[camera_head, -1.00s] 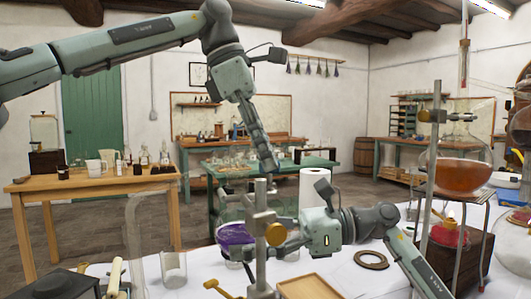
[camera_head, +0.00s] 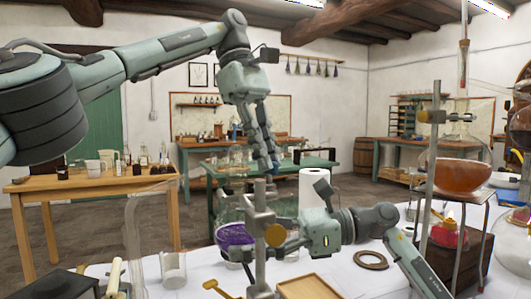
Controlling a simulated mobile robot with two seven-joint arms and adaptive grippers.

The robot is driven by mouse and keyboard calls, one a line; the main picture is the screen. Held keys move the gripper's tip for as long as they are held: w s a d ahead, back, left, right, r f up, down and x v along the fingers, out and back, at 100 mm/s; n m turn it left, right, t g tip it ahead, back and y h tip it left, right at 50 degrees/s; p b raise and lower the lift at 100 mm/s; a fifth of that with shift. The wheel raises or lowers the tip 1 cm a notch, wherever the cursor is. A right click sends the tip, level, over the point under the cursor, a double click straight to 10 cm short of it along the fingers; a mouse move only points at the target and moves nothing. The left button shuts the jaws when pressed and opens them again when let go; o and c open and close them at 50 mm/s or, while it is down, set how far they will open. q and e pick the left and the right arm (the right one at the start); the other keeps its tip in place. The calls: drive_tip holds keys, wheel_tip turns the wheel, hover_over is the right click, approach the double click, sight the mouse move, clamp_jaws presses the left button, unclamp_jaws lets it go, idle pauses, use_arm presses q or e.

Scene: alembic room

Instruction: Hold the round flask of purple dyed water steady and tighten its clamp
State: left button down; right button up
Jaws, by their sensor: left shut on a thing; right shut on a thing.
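The round flask of purple dyed water (camera_head: 234,236) is left of the metal stand rod (camera_head: 260,215), partly hidden by it. A brass-coloured clamp knob (camera_head: 276,234) sits on the rod in front. My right gripper (camera_head: 245,254) reaches in from the right behind the rod and is shut at the flask's lower right side; the rod and knob hide part of the contact. My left gripper (camera_head: 273,169) points down from above with its fingertips near the rod's top. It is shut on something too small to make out.
A wooden tray (camera_head: 309,288), a brown ring (camera_head: 370,260) and a glass beaker (camera_head: 173,268) are on the white table. A flask of orange liquid (camera_head: 462,175) stands on a tripod at right. A glass tube (camera_head: 134,235) rises at left.

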use_arm(q)
drive_tip(key=shift+f, duration=0.15)
idle(0.3)
drive_tip(key=c, duration=1.6)
unclamp_jaws()
drive_tip(key=shift+n, duration=0.3)
